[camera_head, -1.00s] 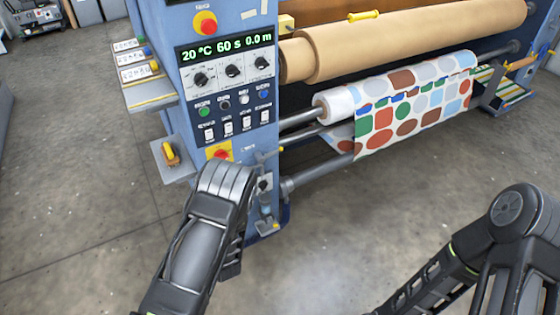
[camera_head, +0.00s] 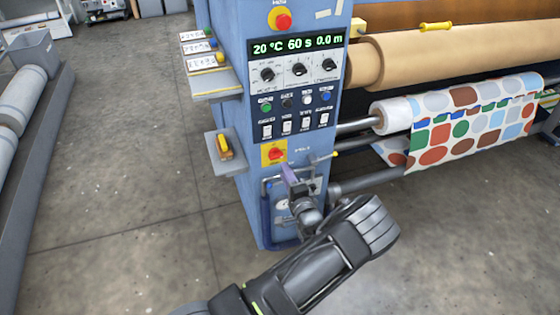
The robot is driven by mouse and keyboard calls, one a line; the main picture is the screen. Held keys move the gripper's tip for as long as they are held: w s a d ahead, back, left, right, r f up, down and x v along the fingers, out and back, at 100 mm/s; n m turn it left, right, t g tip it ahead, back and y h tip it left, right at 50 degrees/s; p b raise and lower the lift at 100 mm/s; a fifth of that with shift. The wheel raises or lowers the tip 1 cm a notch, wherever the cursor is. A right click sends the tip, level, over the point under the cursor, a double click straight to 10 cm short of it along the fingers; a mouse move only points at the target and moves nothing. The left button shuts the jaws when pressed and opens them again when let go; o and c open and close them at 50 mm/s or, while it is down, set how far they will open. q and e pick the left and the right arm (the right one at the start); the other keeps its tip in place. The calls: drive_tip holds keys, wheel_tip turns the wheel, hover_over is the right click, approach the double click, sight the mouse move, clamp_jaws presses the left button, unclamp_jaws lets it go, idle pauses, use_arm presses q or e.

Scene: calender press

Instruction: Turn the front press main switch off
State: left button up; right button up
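The front press main switch is a red rotary knob (camera_head: 276,153) on a yellow plate, low on the front of the blue press cabinet (camera_head: 231,105). Its exact turn position is too small to read. My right gripper is out of view.
Above the switch are the lit display (camera_head: 297,45), dials, buttons and a red emergency stop (camera_head: 283,21). A side bracket holds a yellow-orange handle (camera_head: 225,147). A patterned fabric roll (camera_head: 470,120) and bars extend right. Open floor lies left.

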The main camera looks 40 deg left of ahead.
sight(277, 158)
use_arm(q)
drive_tip(key=x, duration=0.6)
drive_tip(key=shift+w+a, duration=0.2)
drive_tip(key=shift+a, duration=0.15)
drive_tip(key=shift+c, duration=0.3)
clamp_jaws()
